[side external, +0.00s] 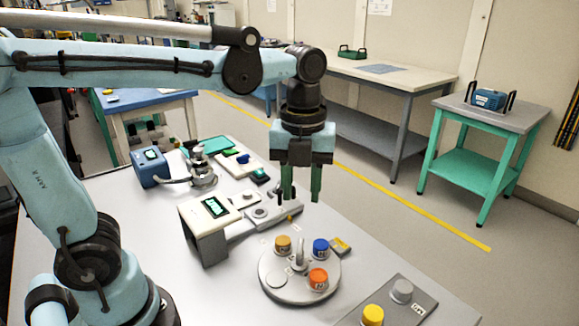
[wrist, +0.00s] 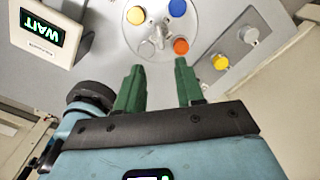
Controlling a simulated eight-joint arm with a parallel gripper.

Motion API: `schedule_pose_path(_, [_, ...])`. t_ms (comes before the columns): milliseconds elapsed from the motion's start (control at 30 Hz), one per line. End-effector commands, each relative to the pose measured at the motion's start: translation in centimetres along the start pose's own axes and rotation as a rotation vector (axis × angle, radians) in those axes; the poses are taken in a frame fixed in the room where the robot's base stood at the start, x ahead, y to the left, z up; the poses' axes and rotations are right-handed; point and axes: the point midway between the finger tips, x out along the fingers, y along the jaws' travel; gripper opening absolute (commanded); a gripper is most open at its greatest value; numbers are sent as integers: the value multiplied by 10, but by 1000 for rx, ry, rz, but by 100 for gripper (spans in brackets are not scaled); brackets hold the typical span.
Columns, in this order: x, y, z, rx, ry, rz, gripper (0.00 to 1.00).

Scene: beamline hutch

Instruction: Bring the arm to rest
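My gripper (side external: 302,198) hangs from the wrist with its fingers pointing down, above the bench and clear of everything on it. Its two green fingers are spread apart with nothing between them, and they also show apart in the wrist view (wrist: 157,66). Below the gripper is a round grey turntable (side external: 265,272) with a centre post. It carries a tan-capped piece (side external: 283,244), a blue-capped piece (side external: 321,248) and an orange-capped piece (side external: 318,279). One place on it, at the front left, is empty.
A display box (wrist: 42,35) reading WAIT stands left of the turntable. A grey block (side external: 421,293) at the front right holds a yellow-capped (side external: 373,315) and a silver-capped piece (side external: 402,291). A blue device (side external: 150,167) stands at the back left. Air around the gripper is free.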

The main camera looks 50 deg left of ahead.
Motion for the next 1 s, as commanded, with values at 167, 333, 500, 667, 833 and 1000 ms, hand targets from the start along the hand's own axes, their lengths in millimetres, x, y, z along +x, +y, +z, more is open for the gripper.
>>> schedule_pose_path(167, [0,0,0,-1,0,0,37])
schedule_pose_path(333, [2,4,1,-113,-16,-25,37])
schedule_pose_path(500, [9,14,4,-474,-51,-116,37])
schedule_pose_path(667, [18,25,8,-885,-57,-239,37])
schedule_pose_path(833, [27,35,12,-1315,-19,-380,37])
schedule_pose_path(1000, [36,45,16,-1729,73,-529,37])
